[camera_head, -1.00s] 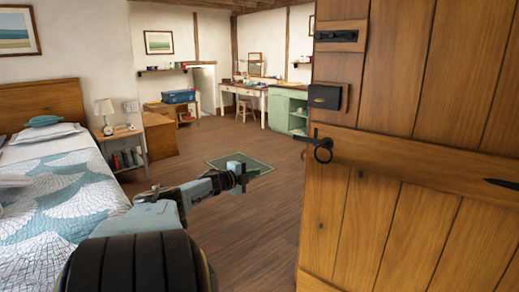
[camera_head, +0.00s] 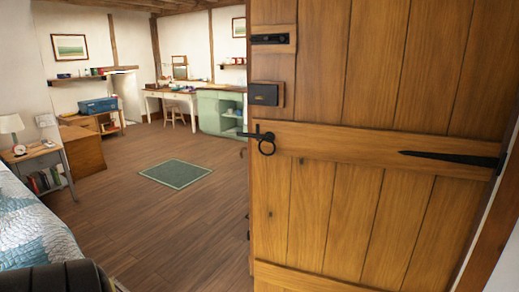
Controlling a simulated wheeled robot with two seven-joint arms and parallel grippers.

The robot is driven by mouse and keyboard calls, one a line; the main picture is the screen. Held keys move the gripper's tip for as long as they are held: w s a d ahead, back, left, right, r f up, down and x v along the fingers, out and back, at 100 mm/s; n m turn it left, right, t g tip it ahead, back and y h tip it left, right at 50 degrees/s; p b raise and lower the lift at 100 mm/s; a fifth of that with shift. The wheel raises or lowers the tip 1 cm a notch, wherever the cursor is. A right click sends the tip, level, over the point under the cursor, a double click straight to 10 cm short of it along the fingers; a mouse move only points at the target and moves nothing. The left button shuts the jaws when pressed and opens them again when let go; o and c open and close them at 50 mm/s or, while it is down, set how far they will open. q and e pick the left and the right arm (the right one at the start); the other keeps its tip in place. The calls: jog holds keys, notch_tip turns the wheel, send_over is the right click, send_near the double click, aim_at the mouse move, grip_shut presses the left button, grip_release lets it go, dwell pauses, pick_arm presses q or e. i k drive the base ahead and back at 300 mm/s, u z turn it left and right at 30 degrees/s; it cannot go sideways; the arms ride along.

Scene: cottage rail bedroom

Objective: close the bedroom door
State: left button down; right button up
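The wooden plank bedroom door (camera_head: 340,180) stands open on the right side of the head view, its face turned towards me. Neither gripper shows in the head view now. A dark rounded part at the bottom left corner appears to be mine.
The bed (camera_head: 32,225) is close at the lower left, with a bedside table (camera_head: 40,152) beyond it. Open wooden floor with a green mat (camera_head: 175,173) lies left of the door. A green cabinet (camera_head: 218,112) and a desk stand at the back.

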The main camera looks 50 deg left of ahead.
aim_at(387, 121)
jog(key=k, duration=0.85)
jog(key=u, duration=1.35)
jog(key=i, duration=1.55)
jog(key=z, duration=0.45)
